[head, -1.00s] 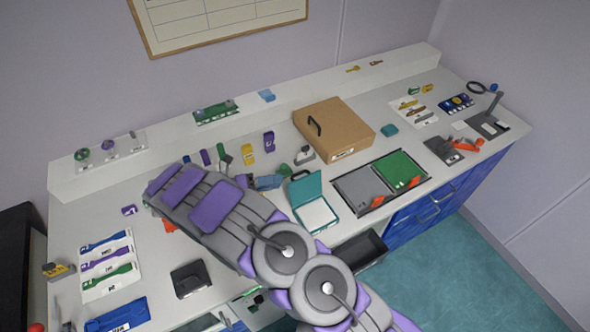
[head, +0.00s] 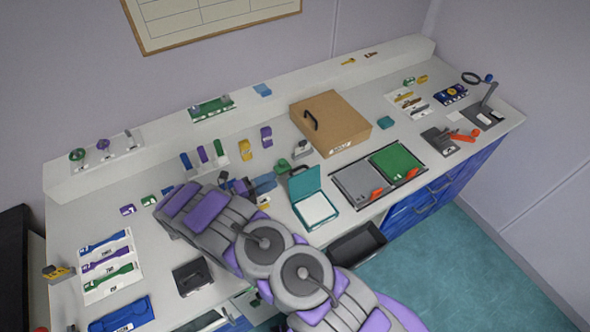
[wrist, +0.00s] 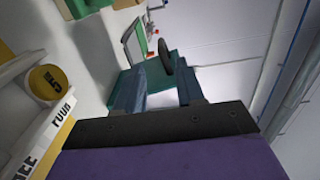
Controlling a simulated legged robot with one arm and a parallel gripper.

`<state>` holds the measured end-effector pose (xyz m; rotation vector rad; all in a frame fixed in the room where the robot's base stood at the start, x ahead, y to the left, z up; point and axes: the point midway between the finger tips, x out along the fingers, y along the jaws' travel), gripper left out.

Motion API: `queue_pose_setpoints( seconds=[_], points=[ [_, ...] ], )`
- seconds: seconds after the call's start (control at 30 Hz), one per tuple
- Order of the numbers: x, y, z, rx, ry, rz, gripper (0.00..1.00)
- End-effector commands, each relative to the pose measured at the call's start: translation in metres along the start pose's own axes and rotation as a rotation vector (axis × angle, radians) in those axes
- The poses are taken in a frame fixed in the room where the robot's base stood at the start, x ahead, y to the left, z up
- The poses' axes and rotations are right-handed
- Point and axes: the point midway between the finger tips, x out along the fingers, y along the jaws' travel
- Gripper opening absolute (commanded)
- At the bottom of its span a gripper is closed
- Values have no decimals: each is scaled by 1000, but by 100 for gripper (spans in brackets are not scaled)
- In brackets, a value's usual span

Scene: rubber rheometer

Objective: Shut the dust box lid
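The teal box (head: 318,210) stands open near the front edge of the bench, with a white surface inside. I take it as the dust box. Its teal lid (head: 305,183) is raised at the back left, with a dark handle at its top. My gripper (head: 265,184) is just left of the raised lid, partly hidden by my arm. In the wrist view my gripper (wrist: 152,75) shows two blue fingers apart, with teal surface and a dark oval piece, likely the lid handle (wrist: 165,56), ahead between them. Contact cannot be told.
A brown box with a handle (head: 331,122) stands behind the teal box. Grey and green panels (head: 397,165) lie to its right.

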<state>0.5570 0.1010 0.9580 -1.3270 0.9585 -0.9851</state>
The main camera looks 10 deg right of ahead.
Motion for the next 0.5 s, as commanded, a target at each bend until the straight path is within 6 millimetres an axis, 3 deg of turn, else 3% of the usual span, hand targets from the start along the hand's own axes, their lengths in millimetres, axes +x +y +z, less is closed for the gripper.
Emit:
queue_pose_setpoints(
  seconds=[0.3,0.5],
  points=[
    [64,0,-2,0,4,1,38],
    [90,0,-2,-3,2,0,38]
  ],
)
